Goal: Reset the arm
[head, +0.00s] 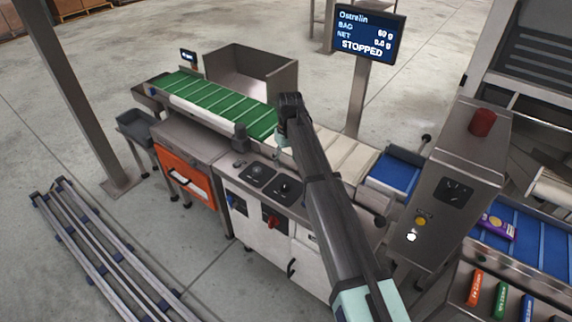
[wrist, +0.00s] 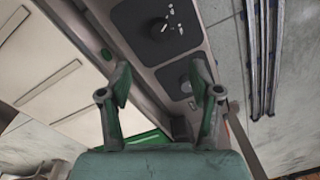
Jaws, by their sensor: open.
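My arm reaches up across the head view, over the front of the weighing machine (head: 270,205). My gripper is at the far end of the arm, mostly hidden by it in the head view. In the wrist view my gripper (wrist: 163,90) shows two green-tipped fingers set wide apart, with nothing between them. Below the fingers are the machine's dark control panels, one with a black knob (wrist: 158,28). The pale slatted belt (wrist: 60,85) lies to the left of the fingers.
A screen (head: 365,33) reads STOPPED. A green belt (head: 210,97) runs to the back left. On the right stand a control box with a red lamp (head: 482,122) and a blue belt with a purple packet (head: 497,228). Floor rails (head: 105,255) lie at left.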

